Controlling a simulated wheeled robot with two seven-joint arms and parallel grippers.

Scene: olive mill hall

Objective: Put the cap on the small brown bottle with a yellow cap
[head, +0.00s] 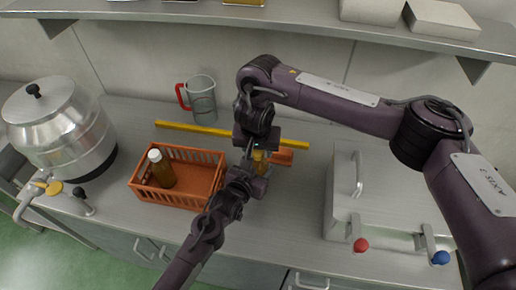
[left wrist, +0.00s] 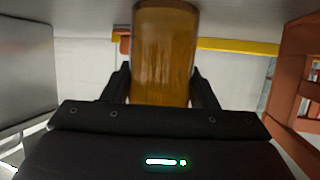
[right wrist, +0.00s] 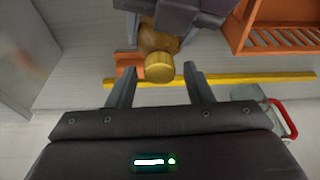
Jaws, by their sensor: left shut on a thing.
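The small brown bottle (left wrist: 163,60) is between the fingers of my left gripper (left wrist: 162,88), which is shut on it. It also shows in the head view (head: 261,162), partly hidden by my arms. The yellow cap (right wrist: 159,68) shows at the bottle's top end in the right wrist view, in front of the brown glass; I cannot tell whether it is fully seated. My right gripper (right wrist: 160,75) is open, its fingers either side of the cap with a gap on both sides.
An orange crate (head: 205,203) holds a brown bottle with a white cap (head: 160,172). An orange object (head: 284,157) lies behind the grippers, near a yellow bar (head: 190,128). A jug with a red handle (head: 202,100), a steel pot (head: 62,130) and a steel box (head: 385,195) stand around.

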